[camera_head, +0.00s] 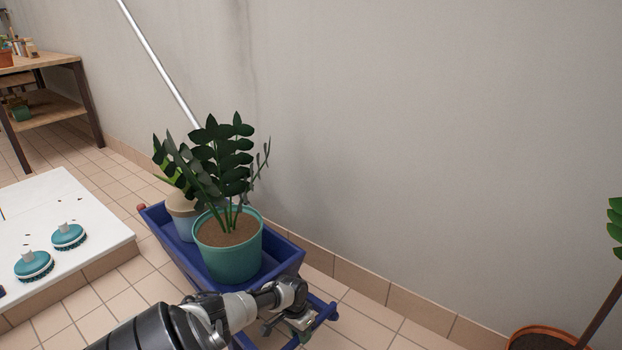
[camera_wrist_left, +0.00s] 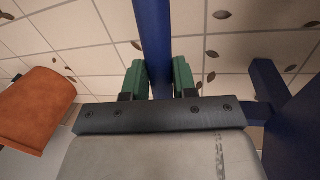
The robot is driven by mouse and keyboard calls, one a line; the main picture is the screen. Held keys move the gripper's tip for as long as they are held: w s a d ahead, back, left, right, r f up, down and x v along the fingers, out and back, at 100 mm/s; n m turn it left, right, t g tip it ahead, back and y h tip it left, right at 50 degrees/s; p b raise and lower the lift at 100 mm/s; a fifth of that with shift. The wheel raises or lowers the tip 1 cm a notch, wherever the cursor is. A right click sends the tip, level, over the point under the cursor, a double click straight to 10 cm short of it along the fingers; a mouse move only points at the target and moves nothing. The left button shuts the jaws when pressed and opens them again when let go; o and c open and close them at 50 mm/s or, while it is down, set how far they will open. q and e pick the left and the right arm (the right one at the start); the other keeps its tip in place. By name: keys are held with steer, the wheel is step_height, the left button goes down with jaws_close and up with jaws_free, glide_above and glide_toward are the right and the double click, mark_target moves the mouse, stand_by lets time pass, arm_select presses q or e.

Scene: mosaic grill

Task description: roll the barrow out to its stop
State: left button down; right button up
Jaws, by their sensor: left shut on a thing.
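The blue barrow (camera_head: 287,262) stands on the tiled floor beside the wall. It carries a teal pot (camera_head: 230,263) with a leafy green plant (camera_head: 233,165) and a smaller pale blue container with a beige top (camera_head: 182,203). My left gripper (camera_head: 300,326) is at the barrow's near end, low by the blue frame. In the left wrist view, its green fingers (camera_wrist_left: 160,80) are shut on a blue bar (camera_wrist_left: 152,35) of the barrow, one finger on each side. The barrow's wheels are not clearly visible. My right gripper is out of view.
A low white platform (camera_head: 98,222) with teal round brushes lies left of the barrow. The wall (camera_head: 430,130) runs close along its right. A wooden shelf table (camera_head: 55,107) stands at the back left. A potted plant (camera_head: 545,338) is at the right edge.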

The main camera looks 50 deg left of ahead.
arm_select(q)
steer(key=shift+s+a, duration=0.1)
steer(key=shift+a, duration=0.2)
steer(key=c, duration=0.9)
jaws_free()
steer(key=shift+a, duration=0.1)
